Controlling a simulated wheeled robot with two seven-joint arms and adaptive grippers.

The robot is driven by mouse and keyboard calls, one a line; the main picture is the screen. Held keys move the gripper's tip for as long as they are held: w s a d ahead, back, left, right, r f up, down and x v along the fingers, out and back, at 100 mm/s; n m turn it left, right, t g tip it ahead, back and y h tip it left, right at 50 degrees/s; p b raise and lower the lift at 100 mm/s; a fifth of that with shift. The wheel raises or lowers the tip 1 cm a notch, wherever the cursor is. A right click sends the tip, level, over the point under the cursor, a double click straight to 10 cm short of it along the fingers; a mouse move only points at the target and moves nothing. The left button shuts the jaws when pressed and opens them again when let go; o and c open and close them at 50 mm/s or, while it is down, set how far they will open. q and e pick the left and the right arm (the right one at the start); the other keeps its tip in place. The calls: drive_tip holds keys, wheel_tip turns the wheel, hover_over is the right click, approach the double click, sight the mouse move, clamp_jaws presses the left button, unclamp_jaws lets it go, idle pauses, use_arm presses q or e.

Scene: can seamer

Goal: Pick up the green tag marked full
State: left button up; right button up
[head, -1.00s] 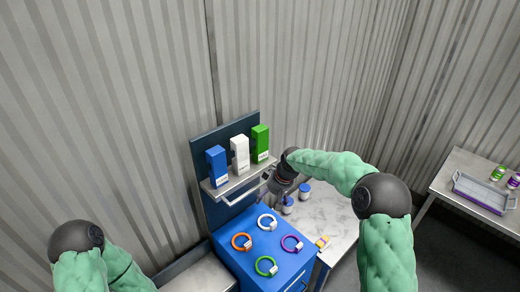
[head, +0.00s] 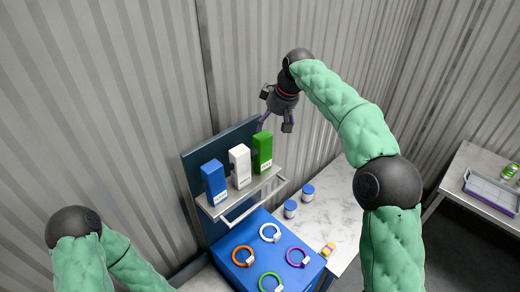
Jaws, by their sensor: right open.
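A green upright block (head: 262,150) stands at the right end of a grey wall shelf (head: 240,195), with a small white label low on its front whose print is too small to read. A green ring with a small pale tag (head: 270,281) lies on the blue cabinet top (head: 240,276) below; I cannot read any marking. My right gripper (head: 275,124) is open and empty, pointing down above and slightly right of the green block, with no contact that I can make out. My left gripper is out of view.
A blue block (head: 213,182) and a white block (head: 239,165) stand left of the green one. A rail (head: 254,203) runs before the shelf. White, orange and purple rings lie on the cabinet. Blue-lidded jars (head: 290,209) stand on a marble top.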

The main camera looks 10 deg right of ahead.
sight(265, 137)
drive_tip(key=x, duration=0.4)
drive_tip(key=shift+s+a+f, duration=0.1)
drive_tip(key=shift+a+f, duration=0.05)
drive_tip(key=shift+f, duration=0.25)
drive_tip(key=shift+a+f+p, duration=0.1)
drive_tip(key=shift+f+p, duration=0.15)
drive_tip(key=shift+p, duration=0.05)
drive_tip(key=p+x, duration=0.1)
drive_tip(key=x, duration=0.2)
drive_tip(key=shift+w+a+f, duration=0.2)
drive_tip(key=shift+f, duration=0.1)
drive_tip(key=shift+w+f, duration=0.25)
drive_tip(key=shift+f, duration=0.2)
drive_tip(key=shift+s, duration=0.15)
